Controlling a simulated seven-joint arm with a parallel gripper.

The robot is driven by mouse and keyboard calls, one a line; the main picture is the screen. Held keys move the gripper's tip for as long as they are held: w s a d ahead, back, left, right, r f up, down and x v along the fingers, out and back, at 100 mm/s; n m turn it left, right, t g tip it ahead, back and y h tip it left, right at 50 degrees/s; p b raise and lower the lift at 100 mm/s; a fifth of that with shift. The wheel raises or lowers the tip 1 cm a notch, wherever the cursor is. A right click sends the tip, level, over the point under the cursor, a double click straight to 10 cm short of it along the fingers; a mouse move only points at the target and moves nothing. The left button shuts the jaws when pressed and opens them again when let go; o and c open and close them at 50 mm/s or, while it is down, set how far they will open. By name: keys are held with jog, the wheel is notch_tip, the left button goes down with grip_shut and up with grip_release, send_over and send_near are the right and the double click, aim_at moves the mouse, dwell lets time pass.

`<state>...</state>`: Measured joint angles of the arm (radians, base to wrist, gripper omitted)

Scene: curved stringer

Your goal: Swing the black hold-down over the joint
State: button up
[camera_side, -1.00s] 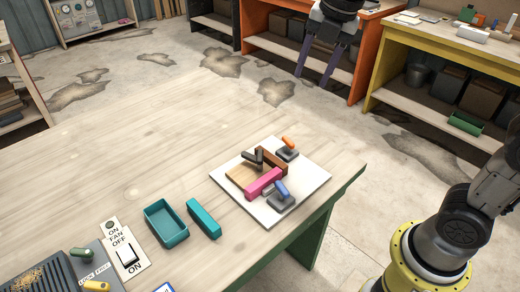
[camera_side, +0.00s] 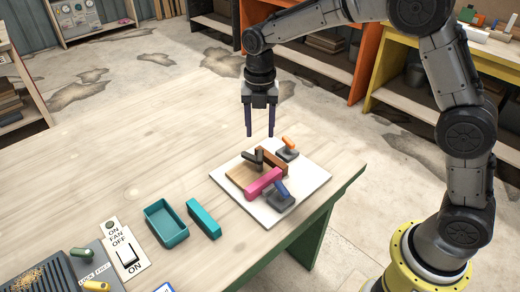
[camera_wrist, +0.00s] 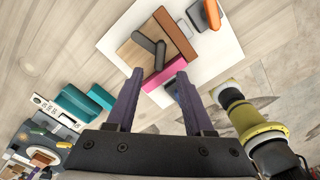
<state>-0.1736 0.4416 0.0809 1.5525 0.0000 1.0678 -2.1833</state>
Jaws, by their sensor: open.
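The black hold-down (camera_side: 255,157) stands on the fixture with its dark bar angled; it also shows in the wrist view (camera_wrist: 152,47). It sits at the wooden block (camera_side: 240,176), close to a brown bar (camera_side: 271,159) and a pink bar (camera_side: 264,183). These parts are on a white board (camera_side: 308,181). Which edge is the joint, I cannot tell for sure. My gripper (camera_side: 259,134) points down above the back left of the board, with its fingers apart and nothing between them. In the wrist view its fingers (camera_wrist: 157,82) frame the near side of the fixture.
Orange-handled (camera_side: 289,143) and blue-handled (camera_side: 281,190) clamps stand at the board's back and front. A teal open box (camera_side: 166,223), its teal lid or block (camera_side: 204,219) and a switch panel (camera_side: 125,250) lie left of the board. The back left of the table is clear.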

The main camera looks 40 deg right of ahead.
aim_at(260, 154)
notch_tip(260, 154, down, 8)
jog(key=shift+r, duration=0.15)
dwell(0.3)
grip_shut()
